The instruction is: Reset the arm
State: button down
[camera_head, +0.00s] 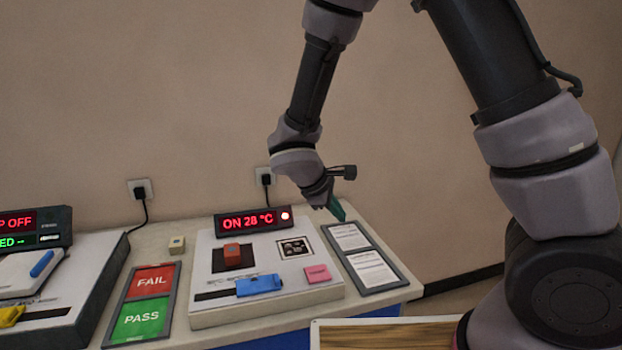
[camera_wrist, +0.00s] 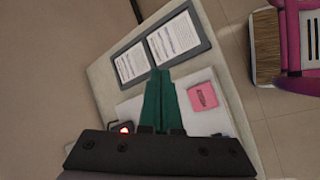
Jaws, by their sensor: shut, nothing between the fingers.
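My gripper (camera_head: 337,210) hangs above the right part of the table, near the framed sheets, with the arm bent down from above. In the wrist view its green fingers (camera_wrist: 160,72) are together, with nothing between them. They point toward the frame with two printed sheets (camera_wrist: 160,45), which also shows in the head view (camera_head: 362,257). The gripper is apart from the table.
A white panel (camera_head: 210,318) carries a red block (camera_head: 232,256), a blue piece (camera_head: 259,285) and a pink note (camera_head: 318,273). A display (camera_head: 253,221) reads ON 28 °C. A FAIL/PASS board (camera_head: 146,304) and another device (camera_head: 32,230) stand left. A wall rises behind.

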jog(key=s+d+r+m+y, duration=0.2)
jog(key=s+d+r+m, duration=0.2)
jog(key=r, duration=0.5)
jog(key=s+d+r+m+t+y, duration=0.1)
jog(key=s+d+r+m+y, duration=0.2)
jog(key=d+r+m, duration=0.5)
jog(key=s+d+r+m+t+y, duration=0.1)
jog(key=s+d+r+m, duration=0.4)
jog(key=r, duration=0.5)
jog(key=shift+s+d+r+m+y, duration=0.35)
jog(key=shift+s+d+m+y, duration=0.1)
jog(key=shift+m+y, duration=0.3)
dwell(4.5)
